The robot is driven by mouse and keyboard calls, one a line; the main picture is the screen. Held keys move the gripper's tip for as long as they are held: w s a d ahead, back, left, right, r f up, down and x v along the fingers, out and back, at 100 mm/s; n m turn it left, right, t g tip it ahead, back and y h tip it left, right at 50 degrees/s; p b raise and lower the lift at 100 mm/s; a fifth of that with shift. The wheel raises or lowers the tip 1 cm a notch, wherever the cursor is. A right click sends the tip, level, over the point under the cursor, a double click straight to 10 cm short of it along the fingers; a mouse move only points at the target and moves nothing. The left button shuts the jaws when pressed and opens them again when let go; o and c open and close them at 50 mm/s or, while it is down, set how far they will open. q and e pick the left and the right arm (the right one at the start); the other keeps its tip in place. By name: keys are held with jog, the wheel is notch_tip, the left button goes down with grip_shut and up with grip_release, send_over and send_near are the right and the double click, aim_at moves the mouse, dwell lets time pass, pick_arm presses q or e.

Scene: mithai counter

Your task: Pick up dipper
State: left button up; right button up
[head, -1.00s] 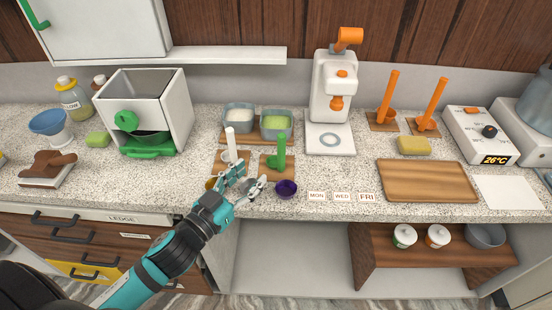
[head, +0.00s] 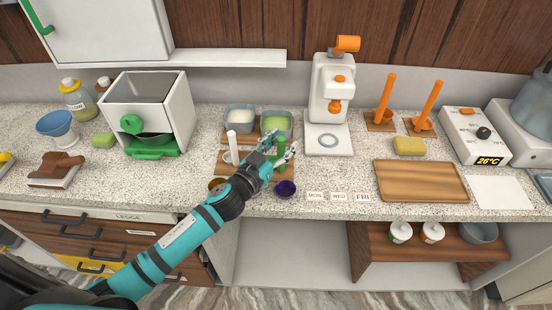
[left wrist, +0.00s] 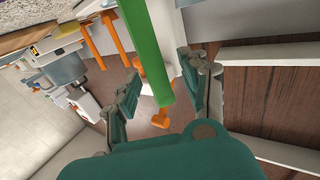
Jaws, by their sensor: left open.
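A green upright dipper (head: 281,142) stands on a small wooden board in the head view, partly hidden by my left gripper. In the left wrist view, its long green handle (left wrist: 146,50) runs between the fingers. My left gripper (head: 283,147) is open around the handle; its two fingers (left wrist: 157,72) show no clear contact. A similar white-handled dipper (head: 232,142) stands on its own board to the left. My right gripper is not in view.
Two containers, one white-filled (head: 239,117) and one green-filled (head: 276,122), stand behind the dippers. A purple bowl (head: 286,189) and a yellowish bowl (head: 216,185) are near the front edge. A white machine (head: 331,90) stands back right. A wooden tray (head: 420,182) lies farther right.

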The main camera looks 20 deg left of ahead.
pick_arm(q)
jog(key=shift+w, duration=0.15)
jog(key=shift+c, duration=1.1)
grip_shut()
